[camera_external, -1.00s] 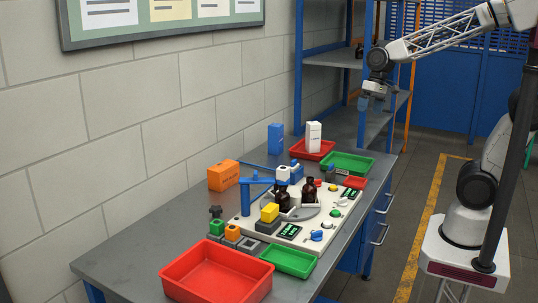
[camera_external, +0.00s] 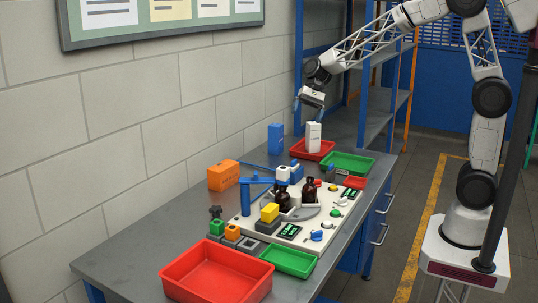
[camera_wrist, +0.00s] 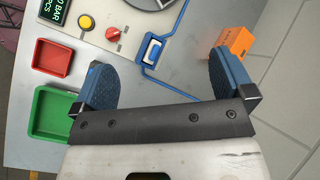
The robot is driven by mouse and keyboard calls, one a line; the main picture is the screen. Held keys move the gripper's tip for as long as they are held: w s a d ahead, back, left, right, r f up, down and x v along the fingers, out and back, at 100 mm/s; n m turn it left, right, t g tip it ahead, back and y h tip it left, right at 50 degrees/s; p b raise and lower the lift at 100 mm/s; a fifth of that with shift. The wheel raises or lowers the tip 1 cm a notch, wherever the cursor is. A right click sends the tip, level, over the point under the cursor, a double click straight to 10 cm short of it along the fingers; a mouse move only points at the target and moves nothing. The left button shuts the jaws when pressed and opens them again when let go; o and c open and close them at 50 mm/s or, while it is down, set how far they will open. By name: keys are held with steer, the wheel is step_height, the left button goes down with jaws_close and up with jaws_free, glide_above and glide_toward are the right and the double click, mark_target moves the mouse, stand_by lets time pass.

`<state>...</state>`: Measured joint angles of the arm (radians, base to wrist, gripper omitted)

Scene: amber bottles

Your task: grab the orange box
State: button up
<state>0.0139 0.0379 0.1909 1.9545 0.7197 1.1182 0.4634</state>
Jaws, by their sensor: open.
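The orange box (camera_external: 223,175) stands on the grey bench against the wall, left of the white machine panel. In the wrist view the orange box (camera_wrist: 236,42) is at the upper right, beyond the right finger and apart from it. My gripper (camera_external: 305,104) is above the back of the bench, near the blue shelf, well away from the orange box. In the wrist view my gripper (camera_wrist: 160,80) shows two blue fingers spread wide with nothing between them.
A blue box (camera_external: 275,138) and a white box (camera_external: 313,135) stand at the bench's back. A blue-armed machine panel (camera_external: 318,222) with brown bottles fills the middle. Red trays (camera_external: 218,258) and green trays (camera_external: 288,261) lie around it. The wall borders the bench's left side.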

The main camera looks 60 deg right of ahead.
steer(key=w+a+f+m+y, duration=0.2)
steer(key=w+f, duration=0.2)
steer(key=w, duration=0.4)
steer(key=w+a+f+m+y, duration=0.1)
steer(key=w+f+m, duration=0.1)
steer(key=w+f, duration=0.45)
steer(key=m+t+y, duration=0.1)
steer(key=m+y, duration=0.2)
steer(key=m, duration=0.2)
glide_toward(224, 167)
step_height(224, 167, down, 3)
steer(key=w, duration=0.2)
steer(key=shift+d+r, duration=0.25)
steer(key=shift+d, duration=0.25)
steer(key=shift+x, duration=1.3)
steer(key=shift+a, duration=0.1)
steer(key=shift+x, duration=2.55)
steer(key=c, duration=1)
